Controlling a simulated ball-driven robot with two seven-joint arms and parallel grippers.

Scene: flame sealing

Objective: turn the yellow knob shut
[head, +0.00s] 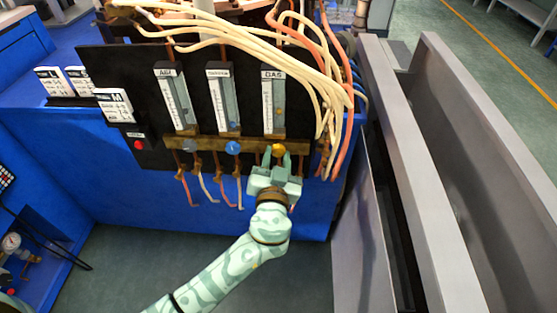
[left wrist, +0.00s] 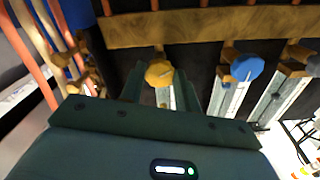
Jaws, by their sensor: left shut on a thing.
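The yellow knob (head: 278,149) sits below the gauge labelled GAS, at the right end of the brass bar on the black panel. My left gripper (head: 277,162) is at this knob, its fingers on either side and shut on it. In the left wrist view the yellow knob (left wrist: 159,73) shows between the dark fingers (left wrist: 160,88). Part of the knob's sides is hidden by the fingers. My right gripper is not in view.
A blue knob (head: 233,147) and a grey knob (head: 189,145) sit to the left on the same brass bar (head: 208,143). A red button (head: 138,145) is farther left. Pale and orange hoses (head: 315,75) crowd the right side. A grey metal trough (head: 425,180) stands at right.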

